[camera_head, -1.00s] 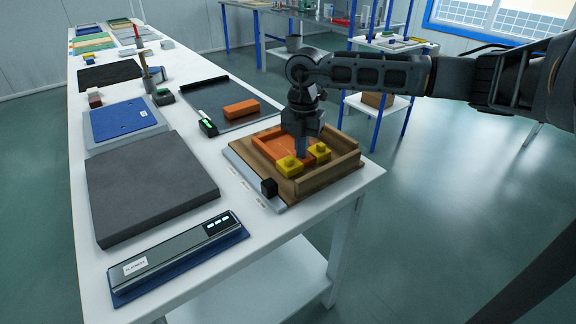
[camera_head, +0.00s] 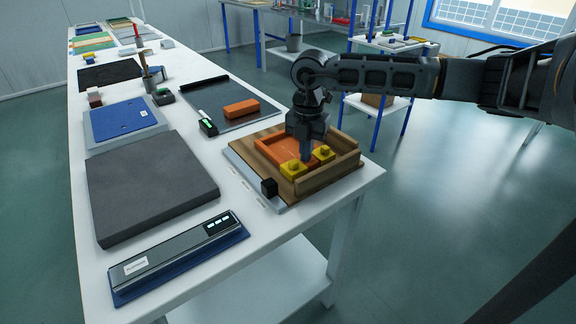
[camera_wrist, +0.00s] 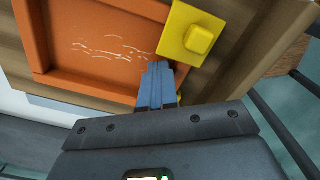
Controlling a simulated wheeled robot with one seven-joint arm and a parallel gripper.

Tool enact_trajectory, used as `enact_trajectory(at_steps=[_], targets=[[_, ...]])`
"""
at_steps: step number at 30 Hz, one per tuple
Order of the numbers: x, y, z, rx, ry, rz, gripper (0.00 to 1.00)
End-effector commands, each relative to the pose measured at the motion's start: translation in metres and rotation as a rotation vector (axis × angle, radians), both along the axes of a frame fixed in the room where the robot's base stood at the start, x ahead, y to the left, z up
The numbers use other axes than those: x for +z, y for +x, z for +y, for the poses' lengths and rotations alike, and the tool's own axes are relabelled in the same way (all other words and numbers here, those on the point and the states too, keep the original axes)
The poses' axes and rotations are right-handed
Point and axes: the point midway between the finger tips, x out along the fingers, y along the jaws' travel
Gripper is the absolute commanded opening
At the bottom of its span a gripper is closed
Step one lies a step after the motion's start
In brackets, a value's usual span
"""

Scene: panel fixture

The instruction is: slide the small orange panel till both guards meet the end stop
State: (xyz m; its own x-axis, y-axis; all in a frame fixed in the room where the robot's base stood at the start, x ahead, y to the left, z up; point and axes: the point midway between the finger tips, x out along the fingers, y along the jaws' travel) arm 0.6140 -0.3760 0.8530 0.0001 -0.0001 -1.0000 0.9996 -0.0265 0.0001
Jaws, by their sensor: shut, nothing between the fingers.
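The small orange panel (camera_head: 271,151) lies in the wooden fixture (camera_head: 246,152) at the table's near right corner. It is a shallow tray with a raised rim and pale scratches, also in the wrist view (camera_wrist: 90,40). Two yellow guards (camera_head: 293,170) (camera_head: 325,153) sit at its end facing the raised wooden end stop (camera_head: 330,173). The guards are close to the stop; I cannot tell whether they touch it. My gripper (camera_head: 306,156) is shut and empty, pointing down at the panel between the guards. In the wrist view, its blue fingers (camera_wrist: 157,72) hide most of one guard.
A black block (camera_head: 269,187) sits at the fixture's near left corner. A dark tray (camera_head: 222,98) with an orange block (camera_head: 241,108) lies behind. A grey slab (camera_head: 148,185) and a long device (camera_head: 175,255) are at left. The table edge is close on the right.

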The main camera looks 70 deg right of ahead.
Motion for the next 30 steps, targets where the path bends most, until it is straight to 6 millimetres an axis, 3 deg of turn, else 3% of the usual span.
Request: enact_trajectory(at_steps=[30], targets=[[0.0, -0.016, 0.01, 0.0, 0.0, 0.001, 0.0]])
